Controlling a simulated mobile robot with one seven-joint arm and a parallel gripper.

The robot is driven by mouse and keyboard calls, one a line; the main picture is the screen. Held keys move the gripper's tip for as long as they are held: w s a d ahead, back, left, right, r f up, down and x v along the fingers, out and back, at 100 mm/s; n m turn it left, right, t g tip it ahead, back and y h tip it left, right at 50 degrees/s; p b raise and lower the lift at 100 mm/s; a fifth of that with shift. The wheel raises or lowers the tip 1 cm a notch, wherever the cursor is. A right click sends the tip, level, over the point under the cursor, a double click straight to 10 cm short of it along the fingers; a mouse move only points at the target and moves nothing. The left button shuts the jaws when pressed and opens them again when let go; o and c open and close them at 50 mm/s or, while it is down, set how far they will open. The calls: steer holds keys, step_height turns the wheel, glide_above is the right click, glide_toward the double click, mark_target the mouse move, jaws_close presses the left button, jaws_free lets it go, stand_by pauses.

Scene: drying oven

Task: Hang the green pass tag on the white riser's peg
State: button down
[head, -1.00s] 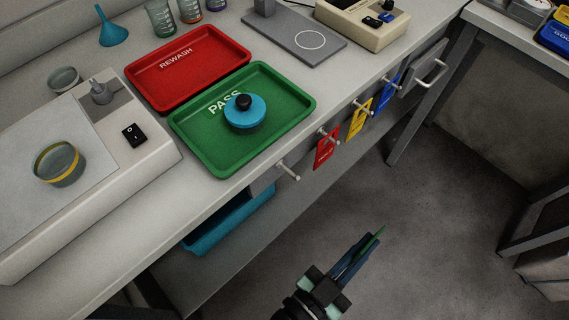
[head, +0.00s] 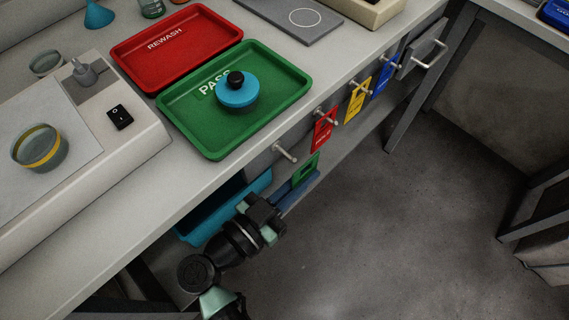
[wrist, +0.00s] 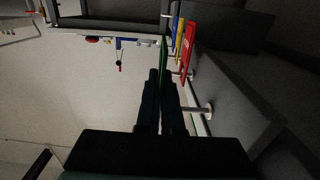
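The green pass tag (head: 307,167) is held upright in my gripper (head: 296,184), below the front edge of the bench. In the wrist view the tag (wrist: 163,58) shows edge-on between the two dark fingers of my gripper (wrist: 160,78). An empty pale peg (head: 285,153) sticks out from the bench front, just left of and a little above the tag in the head view. In the wrist view this peg (wrist: 203,111) lies right of the fingers, apart from the tag. I cannot make out a separate white riser.
Red (head: 323,130), yellow (head: 357,100) and blue (head: 384,75) tags hang on pegs farther along the bench front. A teal bin (head: 205,221) sits below the bench near my gripper. A green tray (head: 285,92) holds a blue-lidded object. The floor at right is clear.

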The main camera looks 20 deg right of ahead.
steer(key=w, duration=0.1)
steer(key=w+a, duration=0.1)
steer(key=w, duration=0.1)
steer(key=w+f, duration=0.1)
steer(key=shift+w+a+b, duration=0.2)
steer(key=shift+a+b, duration=0.1)
steer(key=shift+f, duration=0.1)
steer(key=shift+f, duration=0.1)
steer(key=c, duration=1.1)
jaws_free()
steer(key=shift+f+b, duration=0.15)
steer(key=shift+b, duration=0.6)
